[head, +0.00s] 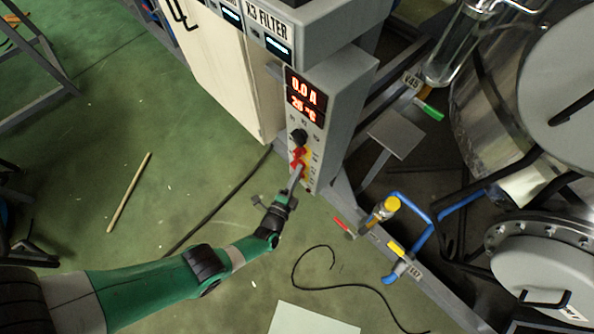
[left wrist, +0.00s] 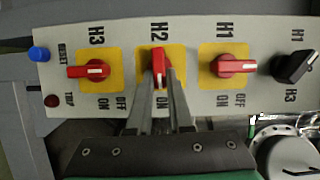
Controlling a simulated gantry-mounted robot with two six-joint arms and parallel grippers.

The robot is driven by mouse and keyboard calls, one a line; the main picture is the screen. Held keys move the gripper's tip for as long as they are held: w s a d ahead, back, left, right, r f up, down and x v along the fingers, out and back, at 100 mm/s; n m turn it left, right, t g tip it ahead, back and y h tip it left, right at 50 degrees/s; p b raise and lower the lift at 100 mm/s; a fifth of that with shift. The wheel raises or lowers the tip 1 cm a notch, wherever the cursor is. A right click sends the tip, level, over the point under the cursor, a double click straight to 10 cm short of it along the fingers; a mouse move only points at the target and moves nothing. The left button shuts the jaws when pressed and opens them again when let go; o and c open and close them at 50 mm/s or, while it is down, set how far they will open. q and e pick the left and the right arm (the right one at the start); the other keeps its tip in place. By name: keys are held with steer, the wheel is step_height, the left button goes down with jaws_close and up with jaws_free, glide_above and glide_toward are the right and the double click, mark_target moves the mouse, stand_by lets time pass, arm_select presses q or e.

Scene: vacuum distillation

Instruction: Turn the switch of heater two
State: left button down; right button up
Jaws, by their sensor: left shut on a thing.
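The heater two switch is a red knob (left wrist: 159,60) on a yellow plate marked H2 in the left wrist view. Its grip stands upright in that picture. My left gripper (left wrist: 161,80) has its two fingers closed around this knob, one on each side, and they hide part of its plate and lettering. The H3 knob (left wrist: 88,71) and H1 knob (left wrist: 234,65) are red too, and their white marks lie sideways. In the head view my left gripper (head: 297,174) is at the lower front of the grey control box (head: 338,95). My right gripper is not seen.
A black selector knob (left wrist: 294,66), a blue reset button (left wrist: 39,54) and a dark red trip lamp (left wrist: 52,101) share the panel. The display (head: 305,95) reads 0.0 A and 26 °C. Blue pipes (head: 428,228) and metal vessels stand to the right. Green floor is open to the left.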

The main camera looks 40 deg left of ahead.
arm_select(q)
steer(key=shift+f+m, duration=0.15)
steer(key=shift+m, duration=0.15)
stand_by(0.4)
steer(key=c, duration=0.8)
jaws_free()
steer(key=shift+s, duration=0.1)
steer(key=p+v, duration=0.3)
steer(key=v, duration=0.8)
steer(key=shift+s+d+f+p, duration=0.1)
steer(key=shift+s+p, duration=0.1)
steer(key=shift+p, duration=0.1)
